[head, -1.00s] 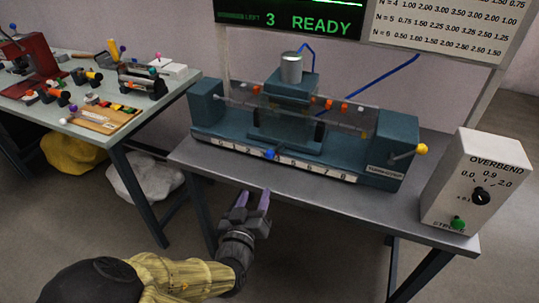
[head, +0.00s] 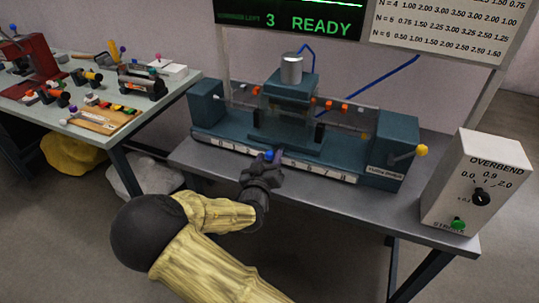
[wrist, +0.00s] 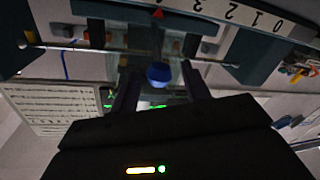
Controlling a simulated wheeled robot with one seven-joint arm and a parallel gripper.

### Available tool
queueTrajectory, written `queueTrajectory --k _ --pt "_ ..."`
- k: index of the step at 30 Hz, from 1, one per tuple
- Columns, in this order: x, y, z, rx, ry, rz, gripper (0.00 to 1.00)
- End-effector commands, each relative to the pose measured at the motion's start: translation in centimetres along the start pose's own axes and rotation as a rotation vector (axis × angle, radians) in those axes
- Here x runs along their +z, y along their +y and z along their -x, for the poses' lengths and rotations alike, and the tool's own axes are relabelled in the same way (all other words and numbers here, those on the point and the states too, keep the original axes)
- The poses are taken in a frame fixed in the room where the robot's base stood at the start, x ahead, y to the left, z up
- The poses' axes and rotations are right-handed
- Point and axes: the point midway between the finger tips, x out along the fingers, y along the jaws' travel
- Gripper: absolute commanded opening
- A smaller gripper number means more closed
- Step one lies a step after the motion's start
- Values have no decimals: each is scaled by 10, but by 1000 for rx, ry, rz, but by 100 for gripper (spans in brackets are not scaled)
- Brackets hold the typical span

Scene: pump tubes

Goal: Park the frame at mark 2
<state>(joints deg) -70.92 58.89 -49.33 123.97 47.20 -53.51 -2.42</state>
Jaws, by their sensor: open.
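The frame (head: 290,104) is a teal press carriage with a grey cylinder on top, standing on the teal bench machine (head: 376,178). A numbered white scale (head: 320,168) runs along the machine's front; the frame stands near its middle, and my gripper hides some middle digits. The frame's blue knob (head: 269,155) sticks out at the front; it also shows in the wrist view (wrist: 159,73). My gripper (head: 266,162) is at the knob, and in the wrist view its two open fingers (wrist: 158,85) stand either side of it. I cannot tell whether they touch it.
A white OVERBEND box (head: 474,182) with a black dial and green button stands at the right end of the table (head: 400,205). A yellow-knobbed crank (head: 420,151) sticks out at the machine's right. A side table (head: 100,134) with tools stands left.

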Motion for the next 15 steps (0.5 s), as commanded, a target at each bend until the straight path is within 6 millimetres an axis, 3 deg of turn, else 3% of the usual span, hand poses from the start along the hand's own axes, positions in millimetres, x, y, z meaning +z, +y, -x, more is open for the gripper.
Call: queueTrajectory --k 6,14,15 --pt "0 0 -18 0 1 0 47" --pt "0 0 -19 -1 0 0 47" --pt "0 0 -19 -1 0 0 39"
